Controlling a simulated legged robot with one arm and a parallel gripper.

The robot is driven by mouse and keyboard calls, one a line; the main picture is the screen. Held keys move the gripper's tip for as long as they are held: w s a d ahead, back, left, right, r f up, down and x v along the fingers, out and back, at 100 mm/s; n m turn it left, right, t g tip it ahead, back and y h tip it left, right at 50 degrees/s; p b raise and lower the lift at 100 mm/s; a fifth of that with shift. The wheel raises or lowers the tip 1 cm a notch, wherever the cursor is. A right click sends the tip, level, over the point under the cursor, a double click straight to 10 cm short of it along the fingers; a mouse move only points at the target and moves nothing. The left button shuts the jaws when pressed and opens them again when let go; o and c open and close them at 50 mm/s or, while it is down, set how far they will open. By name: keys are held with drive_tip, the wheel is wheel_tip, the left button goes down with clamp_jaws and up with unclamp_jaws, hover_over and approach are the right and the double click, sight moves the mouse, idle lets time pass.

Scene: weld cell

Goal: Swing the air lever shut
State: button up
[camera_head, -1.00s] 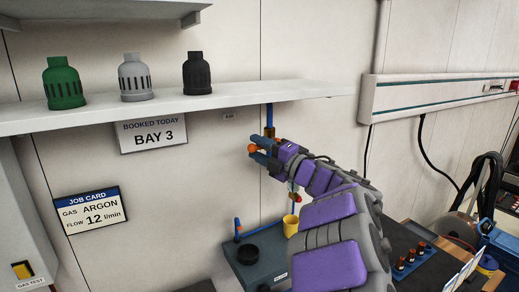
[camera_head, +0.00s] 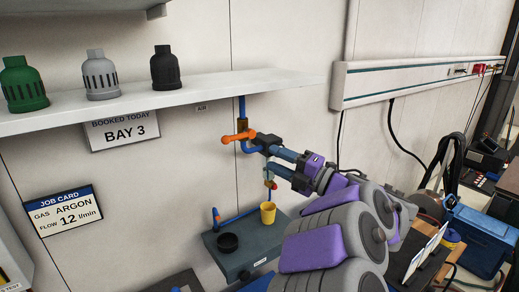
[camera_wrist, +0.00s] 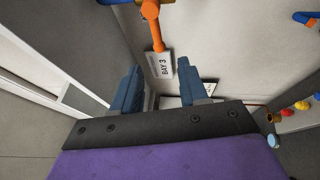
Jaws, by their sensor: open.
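The air lever (camera_head: 238,136) is orange with a rounded end. It sits on the blue air pipe (camera_head: 242,106) just below the shelf and points roughly sideways to the left, against the wall. My gripper (camera_head: 266,157) is open and empty, just right of and slightly below the lever in the head view. In the wrist view, the lever (camera_wrist: 153,24) hangs at the top, its lower end just beyond the gap between the fingertips of my gripper (camera_wrist: 160,68). I cannot tell whether a finger touches it. My gripper's front hides part of the pipework.
The shelf (camera_head: 200,95) with green, grey and black caps juts out above left. A grey box (camera_head: 240,258) with a yellow cup (camera_head: 268,214) and black ring stands below. A wall trunking (camera_head: 420,80) is at right.

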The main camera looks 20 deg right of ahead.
drive_tip(key=v, duration=0.3)
drive_tip(key=shift+f, duration=0.1)
idle(0.4)
